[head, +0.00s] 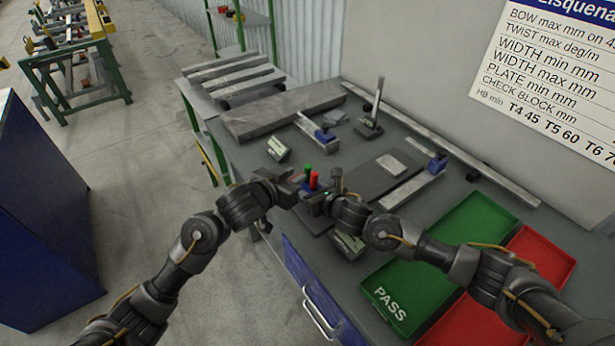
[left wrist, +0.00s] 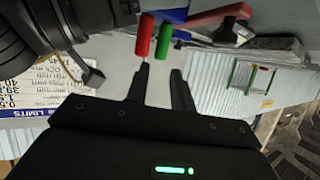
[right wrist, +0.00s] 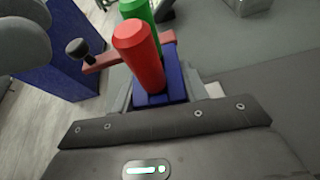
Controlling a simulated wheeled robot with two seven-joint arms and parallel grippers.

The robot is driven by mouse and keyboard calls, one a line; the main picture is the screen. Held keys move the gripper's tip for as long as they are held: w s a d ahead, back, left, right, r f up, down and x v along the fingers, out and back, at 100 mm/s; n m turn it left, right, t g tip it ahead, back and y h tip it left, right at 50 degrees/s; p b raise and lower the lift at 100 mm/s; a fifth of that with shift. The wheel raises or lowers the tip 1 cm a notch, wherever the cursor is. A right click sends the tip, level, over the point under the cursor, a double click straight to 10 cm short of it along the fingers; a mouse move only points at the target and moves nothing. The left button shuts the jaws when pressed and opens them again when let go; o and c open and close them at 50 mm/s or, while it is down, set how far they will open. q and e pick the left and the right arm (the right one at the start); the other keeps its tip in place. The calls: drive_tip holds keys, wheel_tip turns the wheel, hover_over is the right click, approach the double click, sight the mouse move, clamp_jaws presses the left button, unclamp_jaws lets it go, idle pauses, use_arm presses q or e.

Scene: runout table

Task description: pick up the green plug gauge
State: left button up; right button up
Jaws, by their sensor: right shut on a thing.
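The green plug gauge (head: 307,171) stands upright beside a red plug gauge (head: 314,180) between my two grippers. In the right wrist view the green one (right wrist: 138,10) is behind the red one (right wrist: 138,55), and both stand in a blue block (right wrist: 163,85). My right gripper (head: 331,199) is shut on this blue block; its fingertips are partly hidden. My left gripper (head: 296,186) is open and empty. In the left wrist view the green gauge (left wrist: 164,42) and red gauge (left wrist: 144,36) lie just beyond its fingertips.
A green PASS tray (head: 450,255) and a red tray (head: 540,245) are at the right. A dark plate (head: 368,184), steel bars (head: 285,108) and a stand (head: 369,125) occupy the table's back. A small display device (head: 278,148) sits behind my left gripper.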

sight(306, 168)
use_arm(q)
drive_tip(key=shift+r+x, duration=0.1)
drive_tip(key=shift+x, duration=1.35)
drive_tip(key=shift+r+x, duration=0.15)
drive_tip(key=shift+x, duration=1.3)
drive_tip(key=shift+w, duration=0.1)
drive_tip(key=shift+c, duration=0.3)
clamp_jaws()
